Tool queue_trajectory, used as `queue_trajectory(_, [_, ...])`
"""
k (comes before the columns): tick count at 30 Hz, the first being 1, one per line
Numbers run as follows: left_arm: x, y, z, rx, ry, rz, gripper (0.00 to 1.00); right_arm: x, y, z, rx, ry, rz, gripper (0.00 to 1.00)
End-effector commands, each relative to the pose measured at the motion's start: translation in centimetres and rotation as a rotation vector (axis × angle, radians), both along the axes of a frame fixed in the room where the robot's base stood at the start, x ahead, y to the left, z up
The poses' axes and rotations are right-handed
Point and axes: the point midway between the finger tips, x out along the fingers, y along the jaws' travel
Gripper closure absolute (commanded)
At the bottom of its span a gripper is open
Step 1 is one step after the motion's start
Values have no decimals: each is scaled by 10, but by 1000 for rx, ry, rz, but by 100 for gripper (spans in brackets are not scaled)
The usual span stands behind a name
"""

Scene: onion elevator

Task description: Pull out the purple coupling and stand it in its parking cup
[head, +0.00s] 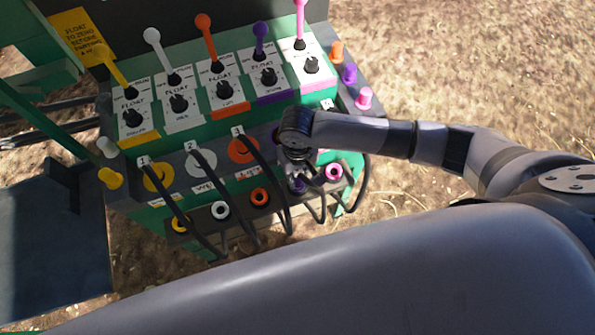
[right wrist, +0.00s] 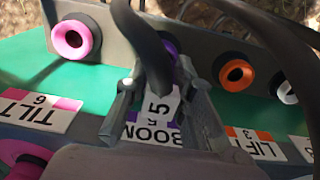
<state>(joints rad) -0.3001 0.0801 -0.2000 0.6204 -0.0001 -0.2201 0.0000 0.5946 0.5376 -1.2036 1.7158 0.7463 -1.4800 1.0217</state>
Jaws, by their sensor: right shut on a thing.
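In the head view my right gripper (head: 303,168) points down at the front panel, between the orange and pink columns. In the right wrist view the fingers (right wrist: 163,98) are shut on the purple coupling, whose black hose and white tag numbered 5 (right wrist: 160,100) show between them. The gripper hides most of the coupling's body, and I cannot tell whether it is seated in its socket. The purple parking cup (head: 298,185) is just below the gripper in the head view; the hose partly covers it in the wrist view (right wrist: 170,48). My left gripper is not in view.
Yellow (head: 158,177), white (head: 201,162) and orange (head: 243,150) couplings sit left of the gripper with hanging hoses. The orange cup (head: 259,197) and pink cup (head: 333,171) flank the purple one. Coloured levers stand above.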

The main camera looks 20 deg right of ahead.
Motion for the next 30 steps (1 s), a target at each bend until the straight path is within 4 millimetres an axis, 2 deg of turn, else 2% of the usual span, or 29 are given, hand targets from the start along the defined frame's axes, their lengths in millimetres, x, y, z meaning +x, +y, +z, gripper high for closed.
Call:
queue_trajectory(11, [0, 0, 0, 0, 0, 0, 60, 0, 1, 0, 1, -1, 0, 100])
queue_trajectory(12, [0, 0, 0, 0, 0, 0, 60, 0, 1, 1, 1, -1, 0, 77])
queue_trajectory(22, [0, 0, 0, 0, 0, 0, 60, 0, 0, 0, 1, 0, 0, 55])
queue_trajectory(29, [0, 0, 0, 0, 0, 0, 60, 0, 0, 0, 0, 0, 0, 54])
queue_trajectory(30, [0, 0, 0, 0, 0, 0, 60, 0, 0, 0, 0, 1, 0, 51])
